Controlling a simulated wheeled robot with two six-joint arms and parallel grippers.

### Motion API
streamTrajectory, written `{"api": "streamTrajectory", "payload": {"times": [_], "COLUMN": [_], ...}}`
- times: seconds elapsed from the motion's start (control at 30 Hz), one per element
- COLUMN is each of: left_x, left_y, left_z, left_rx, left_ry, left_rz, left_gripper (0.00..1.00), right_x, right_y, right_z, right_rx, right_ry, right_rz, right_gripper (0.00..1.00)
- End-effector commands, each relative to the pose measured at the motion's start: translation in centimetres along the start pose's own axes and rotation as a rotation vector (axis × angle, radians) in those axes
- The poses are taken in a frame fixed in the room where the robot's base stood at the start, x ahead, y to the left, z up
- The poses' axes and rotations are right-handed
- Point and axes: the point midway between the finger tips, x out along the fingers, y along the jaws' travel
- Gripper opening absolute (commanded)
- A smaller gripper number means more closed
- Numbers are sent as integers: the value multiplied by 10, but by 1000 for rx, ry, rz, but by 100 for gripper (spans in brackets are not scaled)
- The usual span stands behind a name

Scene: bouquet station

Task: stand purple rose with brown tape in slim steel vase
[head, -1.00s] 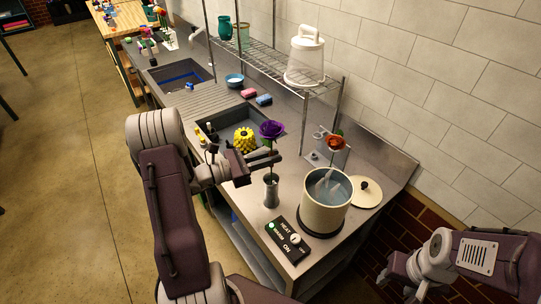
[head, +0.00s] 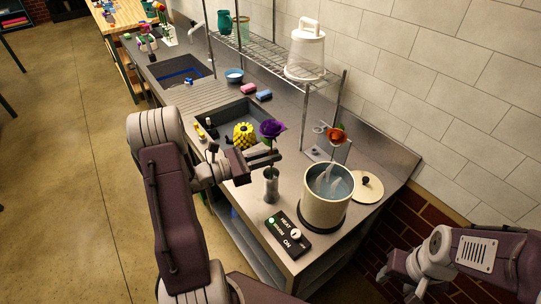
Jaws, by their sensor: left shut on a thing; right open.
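The purple rose (head: 272,129) is upright, its bloom above my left gripper (head: 268,157), which is shut on its stem. The slim steel vase (head: 271,184) stands on the steel counter just below. The lower stem reaches the vase's mouth; I cannot tell how deep it is inside. The brown tape cannot be made out at this size. My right gripper (head: 404,290) is at the lower right, away from the counter; its fingers are small and partly cut off by the frame.
A cream pot (head: 325,212) of water stands right of the vase, with a heat control box (head: 289,236) in front and a lid (head: 368,190) behind. A red rose (head: 336,135) stands in a holder behind the pot. A yellow flower cluster (head: 244,135) is by the sink.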

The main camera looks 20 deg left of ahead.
Motion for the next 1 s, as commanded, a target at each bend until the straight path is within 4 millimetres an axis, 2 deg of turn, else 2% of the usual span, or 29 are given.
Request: {"api": "streamTrajectory", "payload": {"times": [0.4, 0.7, 0.73, 0.8, 0.83, 1.0], "left_x": [0, 0, 0, 0, 0, 0], "left_y": [0, 0, 0, 0, 0, 0], "left_z": [-14, -15, -15, -15, -15, -15], "left_rx": [0, 0, 0, 0, 0, 0], "left_ry": [0, 0, 0, 0, 0, 0], "left_rz": [0, 0, 0, 0, 0, 0], "left_gripper": [0, 0, 16, 35, 39, 39], "right_x": [11, 12, 12, 12, 12, 12], "right_y": [0, 0, 0, 0, 0, 0], "right_z": [1, 1, 1, 1, 1, 1], "right_rx": [0, 0, 0, 0, 0, 0], "right_ry": [0, 0, 0, 0, 0, 0], "right_rz": [0, 0, 0, 0, 0, 0], "right_gripper": [50, 50, 50, 50, 50, 50]}}
